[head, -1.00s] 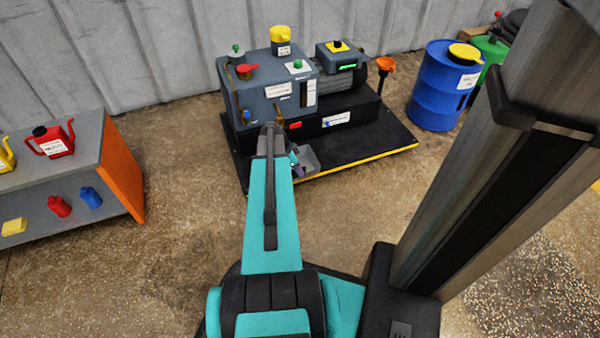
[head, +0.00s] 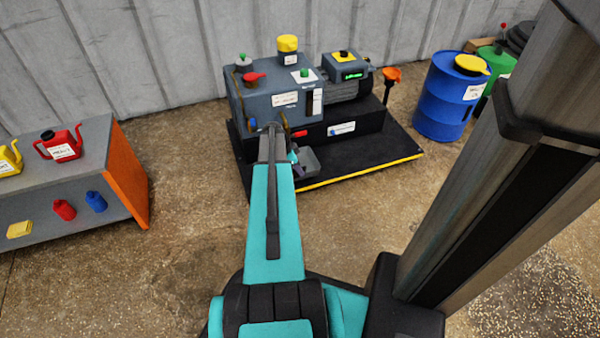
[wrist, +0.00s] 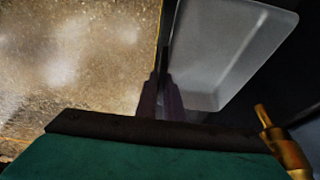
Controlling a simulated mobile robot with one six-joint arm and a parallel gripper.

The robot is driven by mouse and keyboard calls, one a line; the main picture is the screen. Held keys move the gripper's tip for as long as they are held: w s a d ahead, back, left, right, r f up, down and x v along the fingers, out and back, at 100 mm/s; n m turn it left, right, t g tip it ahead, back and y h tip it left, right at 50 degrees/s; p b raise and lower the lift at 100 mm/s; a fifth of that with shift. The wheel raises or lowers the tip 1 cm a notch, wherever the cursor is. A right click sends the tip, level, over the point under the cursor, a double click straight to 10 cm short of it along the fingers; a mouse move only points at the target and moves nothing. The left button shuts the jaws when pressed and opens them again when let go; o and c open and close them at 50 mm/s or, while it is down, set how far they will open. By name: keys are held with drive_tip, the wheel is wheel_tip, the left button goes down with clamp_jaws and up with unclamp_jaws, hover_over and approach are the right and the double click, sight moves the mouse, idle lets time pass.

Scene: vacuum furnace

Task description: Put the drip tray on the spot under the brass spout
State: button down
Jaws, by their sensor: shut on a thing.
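The drip tray is a pale grey, open, shallow pan. In the head view the tray (head: 309,160) is over the front left part of the black base plate, partly hidden by my arm. In the wrist view the tray (wrist: 225,50) fills the upper right. My gripper (wrist: 160,92) is shut on the tray's left wall; in the head view it is mostly hidden behind my arm. The brass spout (wrist: 284,145) is at the lower right of the wrist view, apart from the tray. I cannot tell whether the tray touches the plate. The spot is not discernible.
The grey pump unit (head: 272,98) stands on the black base plate (head: 375,150) with its yellow front edge. A grey bench (head: 90,170) with cans is at the left. The floor between is clear.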

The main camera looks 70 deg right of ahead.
drive_tip(key=shift+w+d, duration=0.5)
drive_tip(key=shift+d, duration=0.1)
drive_tip(key=shift+a+f, duration=0.1)
drive_tip(key=shift+f, duration=0.45)
drive_tip(key=c, duration=1.8)
unclamp_jaws()
drive_tip(key=shift+r, duration=0.15)
drive_tip(key=shift+p+v, duration=2.25)
drive_tip(key=shift+v, duration=4.5)
